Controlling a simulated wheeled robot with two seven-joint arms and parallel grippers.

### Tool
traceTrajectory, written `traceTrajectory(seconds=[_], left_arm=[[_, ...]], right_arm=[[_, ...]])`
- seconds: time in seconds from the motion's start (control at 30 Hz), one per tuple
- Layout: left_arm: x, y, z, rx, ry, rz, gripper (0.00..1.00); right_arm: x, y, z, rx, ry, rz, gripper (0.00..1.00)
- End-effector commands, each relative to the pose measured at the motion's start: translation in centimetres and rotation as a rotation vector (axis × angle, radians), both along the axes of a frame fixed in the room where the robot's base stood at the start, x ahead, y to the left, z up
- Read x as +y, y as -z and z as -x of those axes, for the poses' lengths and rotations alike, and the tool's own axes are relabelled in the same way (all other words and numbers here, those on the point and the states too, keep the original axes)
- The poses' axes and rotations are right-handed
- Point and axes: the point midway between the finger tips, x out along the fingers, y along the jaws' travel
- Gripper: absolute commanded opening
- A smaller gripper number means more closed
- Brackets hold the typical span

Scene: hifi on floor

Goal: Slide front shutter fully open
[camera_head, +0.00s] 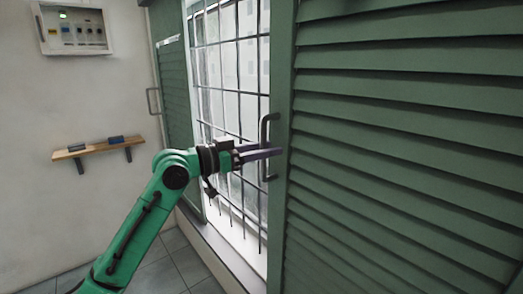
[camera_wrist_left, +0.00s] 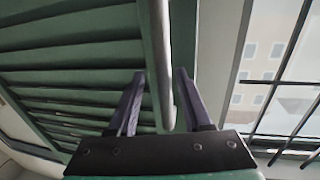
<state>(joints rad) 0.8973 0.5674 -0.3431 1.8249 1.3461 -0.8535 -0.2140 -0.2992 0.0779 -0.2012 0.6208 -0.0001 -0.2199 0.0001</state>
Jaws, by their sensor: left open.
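The front shutter (camera_head: 400,150) is a large green louvred panel filling the right of the head view. A grey vertical bar handle (camera_head: 264,133) sits on its left edge. My left gripper (camera_head: 270,150) is at the handle with its purple fingers open. In the left wrist view the handle (camera_wrist_left: 158,50) runs between the two spread fingers of my gripper (camera_wrist_left: 160,76), one on each side, and gaps show beside it. The shutter's slats (camera_wrist_left: 70,70) fill the left of that view. My right gripper is not in view.
A barred window (camera_head: 230,70) shows left of the front shutter. Another green shutter (camera_head: 176,95) with a handle (camera_head: 152,101) stands farther back. A wooden shelf (camera_head: 98,148) and an open switch box (camera_head: 75,30) are on the left wall. A sill (camera_head: 225,255) runs below the window.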

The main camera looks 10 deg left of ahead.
Motion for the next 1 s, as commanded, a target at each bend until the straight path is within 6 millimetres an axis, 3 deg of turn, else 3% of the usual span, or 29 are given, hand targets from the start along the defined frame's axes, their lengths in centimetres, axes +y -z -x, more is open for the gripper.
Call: traceTrajectory(seconds=[0.23,0.63,1.0], left_arm=[[2.3,0.5,1.8,-0.003,-0.003,-0.003,0.50],[10.0,0.5,8.3,-0.001,-0.001,-0.002,0.50],[11.1,-0.1,9.3,0.000,0.002,-0.001,0.50]], right_arm=[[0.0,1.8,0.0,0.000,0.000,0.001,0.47],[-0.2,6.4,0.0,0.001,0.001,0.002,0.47],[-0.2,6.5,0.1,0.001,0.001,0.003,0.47]])
